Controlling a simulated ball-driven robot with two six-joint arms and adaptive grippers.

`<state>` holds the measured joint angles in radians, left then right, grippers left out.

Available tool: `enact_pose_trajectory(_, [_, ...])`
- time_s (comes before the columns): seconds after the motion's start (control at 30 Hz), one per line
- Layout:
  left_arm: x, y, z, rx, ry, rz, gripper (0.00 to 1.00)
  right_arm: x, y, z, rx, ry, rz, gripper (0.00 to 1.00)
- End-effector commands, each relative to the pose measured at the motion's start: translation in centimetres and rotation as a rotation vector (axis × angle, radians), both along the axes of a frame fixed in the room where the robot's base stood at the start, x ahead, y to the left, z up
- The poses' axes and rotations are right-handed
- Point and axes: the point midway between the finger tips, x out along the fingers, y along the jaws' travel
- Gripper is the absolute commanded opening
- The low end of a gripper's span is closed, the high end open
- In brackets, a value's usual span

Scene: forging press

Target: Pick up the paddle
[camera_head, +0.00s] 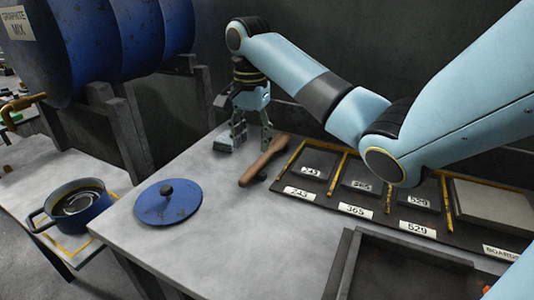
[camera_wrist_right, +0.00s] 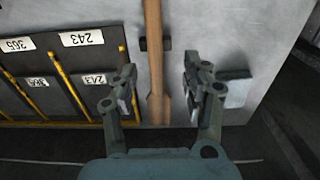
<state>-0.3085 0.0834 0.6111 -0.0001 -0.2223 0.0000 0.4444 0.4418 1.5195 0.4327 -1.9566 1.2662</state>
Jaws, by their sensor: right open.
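The wooden paddle (camera_head: 262,162) lies on the grey table in the head view, left of the numbered slots. My right gripper (camera_head: 252,142) is over its far end, pointing down, fingers apart. In the right wrist view the paddle (camera_wrist_right: 154,62) runs lengthwise between the open fingers of this gripper (camera_wrist_right: 158,82), nearer the left one. Its wider end is close to the palm. A small dark rest (camera_wrist_right: 166,44) shows at the shaft. The fingers hold nothing; I cannot tell their exact height above the table. My left gripper is out of view.
A rack (camera_head: 376,217) of slots labelled 243, 365 and 529 stands right of the paddle. A blue lid (camera_head: 183,207) lies to the left, with a blue pot (camera_head: 66,217) on a lower table. A small grey block (camera_wrist_right: 238,92) is beside one finger.

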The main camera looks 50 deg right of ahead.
Motion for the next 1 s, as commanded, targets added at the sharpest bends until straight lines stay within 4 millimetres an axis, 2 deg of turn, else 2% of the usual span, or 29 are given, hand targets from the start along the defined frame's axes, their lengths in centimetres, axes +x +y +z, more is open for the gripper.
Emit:
enact_pose_trajectory(0.17, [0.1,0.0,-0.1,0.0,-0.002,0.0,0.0,-0.2,-0.1,-2.1,0.001,0.001,0.001,0.48])
enact_pose_trajectory(0.43, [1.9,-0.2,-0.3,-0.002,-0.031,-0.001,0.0,-0.7,-0.3,-6.0,0.001,0.001,0.0,0.48])
enact_pose_trajectory(0.53, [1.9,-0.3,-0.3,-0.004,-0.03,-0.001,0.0,-0.7,-0.3,-6.7,0.0,0.0,0.001,0.48])
enact_pose_trajectory(0.73, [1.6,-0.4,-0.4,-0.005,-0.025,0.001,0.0,-0.7,-0.3,-6.7,-0.001,0.0,0.001,0.48])
enact_pose_trajectory(0.77, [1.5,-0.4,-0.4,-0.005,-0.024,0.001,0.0,-0.7,-0.3,-6.7,-0.001,0.0,0.001,0.47])
enact_pose_trajectory(1.0, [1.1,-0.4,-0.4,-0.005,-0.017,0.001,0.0,-0.7,-0.4,-6.7,-0.001,0.0,0.001,0.15])
